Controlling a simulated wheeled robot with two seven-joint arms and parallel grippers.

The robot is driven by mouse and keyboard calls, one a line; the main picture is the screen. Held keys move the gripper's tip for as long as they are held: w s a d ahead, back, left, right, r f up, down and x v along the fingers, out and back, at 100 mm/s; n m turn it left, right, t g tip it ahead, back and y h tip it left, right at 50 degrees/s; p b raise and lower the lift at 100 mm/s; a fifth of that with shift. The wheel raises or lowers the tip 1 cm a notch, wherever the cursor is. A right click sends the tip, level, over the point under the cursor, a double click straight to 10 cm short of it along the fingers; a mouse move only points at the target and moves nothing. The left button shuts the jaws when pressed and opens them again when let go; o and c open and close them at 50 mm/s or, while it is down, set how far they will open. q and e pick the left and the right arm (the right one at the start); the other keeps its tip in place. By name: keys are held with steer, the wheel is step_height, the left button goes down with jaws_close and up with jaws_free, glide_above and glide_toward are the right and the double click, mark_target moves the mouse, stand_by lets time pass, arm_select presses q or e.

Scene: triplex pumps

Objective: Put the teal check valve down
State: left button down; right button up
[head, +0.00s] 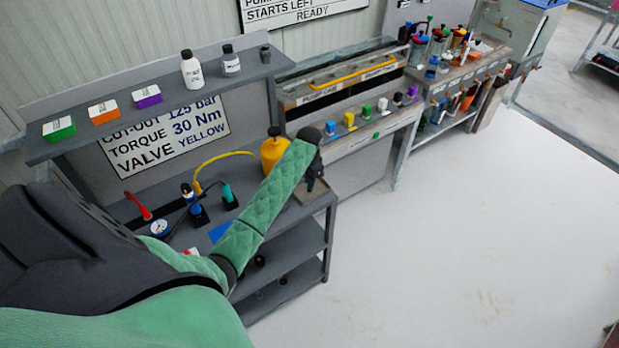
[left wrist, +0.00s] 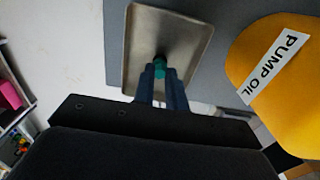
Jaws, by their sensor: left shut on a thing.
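My left gripper (head: 316,184) reaches over the right end of the grey workbench, above a shallow metal tray (head: 322,197). In the left wrist view its two dark fingers (left wrist: 160,84) are shut on the teal check valve (left wrist: 160,67), of which only a small teal part shows between the fingertips. The valve is over the inside of the tray, whose bare floor also shows in this view (left wrist: 150,32). I cannot tell whether the valve touches the tray. In the head view the valve is hidden by the gripper. My right gripper is not in view.
A yellow pump oil can (head: 273,153) stands close beside the tray, to the left of my gripper; it shows large in the left wrist view (left wrist: 272,75). A gauge (head: 160,227), hoses and black holders stand further left. A shelf (head: 170,95) with bottles runs above.

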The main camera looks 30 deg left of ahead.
arm_select(q)
steer(key=c, duration=1.4)
jaws_free()
steer(key=shift+c, duration=0.2)
